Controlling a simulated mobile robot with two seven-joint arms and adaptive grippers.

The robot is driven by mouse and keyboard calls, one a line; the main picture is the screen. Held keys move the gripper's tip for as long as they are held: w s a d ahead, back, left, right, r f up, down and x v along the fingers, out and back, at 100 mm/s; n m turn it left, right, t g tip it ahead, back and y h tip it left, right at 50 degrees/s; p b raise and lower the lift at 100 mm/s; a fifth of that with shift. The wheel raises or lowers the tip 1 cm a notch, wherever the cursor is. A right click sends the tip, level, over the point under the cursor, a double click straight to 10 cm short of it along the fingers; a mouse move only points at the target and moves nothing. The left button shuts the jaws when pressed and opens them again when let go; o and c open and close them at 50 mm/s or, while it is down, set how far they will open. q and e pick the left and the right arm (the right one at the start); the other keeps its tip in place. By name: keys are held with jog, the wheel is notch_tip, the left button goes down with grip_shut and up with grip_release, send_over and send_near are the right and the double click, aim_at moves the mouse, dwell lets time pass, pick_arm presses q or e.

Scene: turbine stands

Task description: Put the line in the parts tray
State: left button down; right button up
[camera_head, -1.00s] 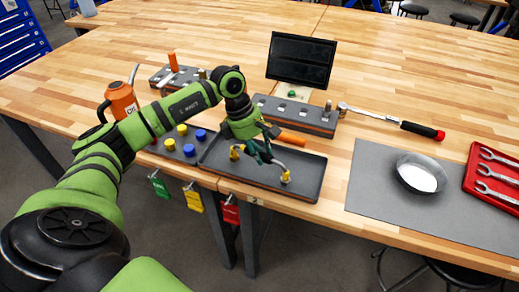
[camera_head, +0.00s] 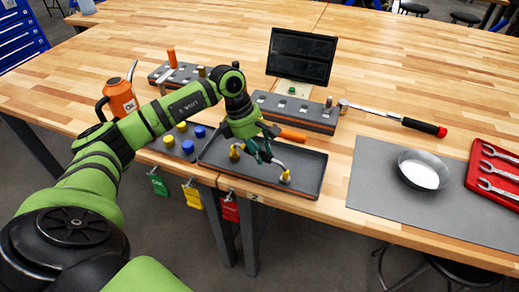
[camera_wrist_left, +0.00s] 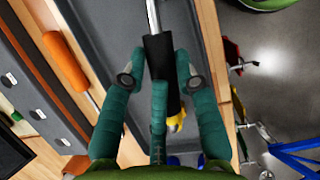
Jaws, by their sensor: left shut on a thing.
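The line is a thin silver hose (camera_head: 274,161) with a black sleeve and yellow end fittings. My left gripper (camera_head: 261,148) is shut on it and holds it over the dark grey parts tray (camera_head: 312,168). One yellow end points left and the other right, toward the tray's front. In the left wrist view, the black sleeve of the line (camera_wrist_left: 161,62) lies between the teal fingers of my left gripper (camera_wrist_left: 156,76), with the tray floor (camera_wrist_left: 110,28) behind. I cannot tell whether the line touches the tray. My right gripper is not in view.
A grey stand (camera_head: 295,112) and an orange-handled tool (camera_head: 292,135) lie behind the tray. Yellow and blue caps (camera_head: 188,146) and an orange oil can (camera_head: 120,98) are left. A grey mat (camera_head: 375,190) with a bowl (camera_head: 422,174) is right. Coloured tags (camera_head: 230,211) hang in front.

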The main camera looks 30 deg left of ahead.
pick_arm(q)
jog(key=shift+c, duration=2.2)
grip_release()
jog(key=shift+p+v, duration=1.6)
jog(key=shift+v, duration=1.95)
jog(key=shift+s, duration=0.1)
jog(key=shift+d, duration=0.1)
